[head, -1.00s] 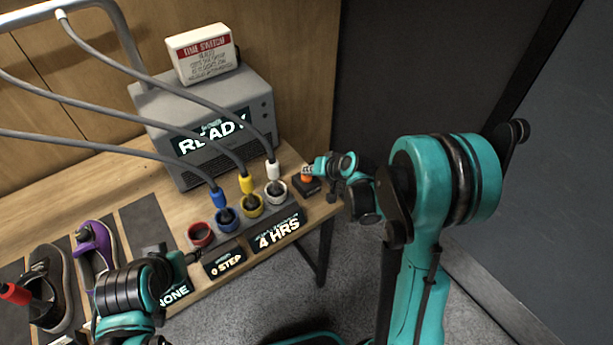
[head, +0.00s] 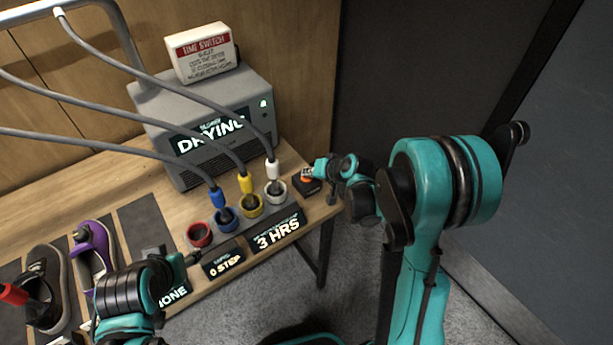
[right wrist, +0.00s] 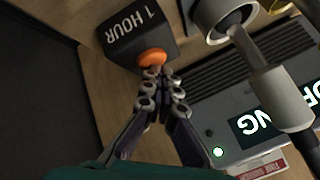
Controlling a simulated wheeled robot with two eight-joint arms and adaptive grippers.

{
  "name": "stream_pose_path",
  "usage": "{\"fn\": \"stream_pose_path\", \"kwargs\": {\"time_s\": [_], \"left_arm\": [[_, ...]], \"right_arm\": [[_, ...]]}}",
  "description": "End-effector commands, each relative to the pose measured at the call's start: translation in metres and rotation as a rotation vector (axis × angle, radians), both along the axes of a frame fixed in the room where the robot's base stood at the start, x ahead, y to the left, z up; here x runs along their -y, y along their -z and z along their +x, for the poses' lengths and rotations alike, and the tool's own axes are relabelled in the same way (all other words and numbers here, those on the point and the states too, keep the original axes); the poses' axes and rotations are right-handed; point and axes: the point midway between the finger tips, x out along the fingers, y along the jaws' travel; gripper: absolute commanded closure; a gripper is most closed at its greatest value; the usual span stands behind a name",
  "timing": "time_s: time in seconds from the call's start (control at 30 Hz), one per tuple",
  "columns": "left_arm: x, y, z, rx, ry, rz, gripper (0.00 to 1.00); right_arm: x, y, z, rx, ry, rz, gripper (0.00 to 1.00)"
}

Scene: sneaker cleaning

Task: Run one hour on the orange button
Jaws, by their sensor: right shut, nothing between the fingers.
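The orange button (right wrist: 152,58) sits on a black block marked "1 HOUR" (right wrist: 138,35) at the right end of the table. In the head view the button block (head: 307,186) is partly hidden by my right gripper (head: 312,172). My right gripper (right wrist: 155,75) is shut and empty, its fingertips at the button, touching or almost touching it. The hours display (head: 278,234) reads "3 HRS". The grey dryer (head: 215,125) shows "DRYING" with a green light lit. My left gripper (head: 180,262) is at the lower left near the display row; its fingers are too small to judge.
Red (head: 199,235), blue, yellow and white ports stand in a row, with hose plugs in the latter three. A step display (head: 224,263) reads "0 STEP". A purple shoe (head: 95,258) and a dark shoe (head: 46,285) lie at left. A time switch box (head: 203,52) tops the dryer.

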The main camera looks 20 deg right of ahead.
Motion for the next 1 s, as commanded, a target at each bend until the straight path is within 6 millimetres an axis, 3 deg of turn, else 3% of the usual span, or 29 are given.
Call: {"fn": "stream_pose_path", "kwargs": {"time_s": [0.33,0.67,1.0], "left_arm": [[0.000,-0.002,0.000,0.000,0.000,0.000,0.50],[0.000,-0.013,0.000,0.000,0.000,0.000,0.50],[0.000,-0.013,0.000,0.000,0.000,0.000,0.50]], "right_arm": [[0.000,-0.002,0.000,-0.001,-0.001,0.000,1.00],[0.000,-0.019,0.000,-0.001,-0.001,0.000,1.00],[0.000,-0.019,0.000,0.000,0.000,0.000,1.00]]}}
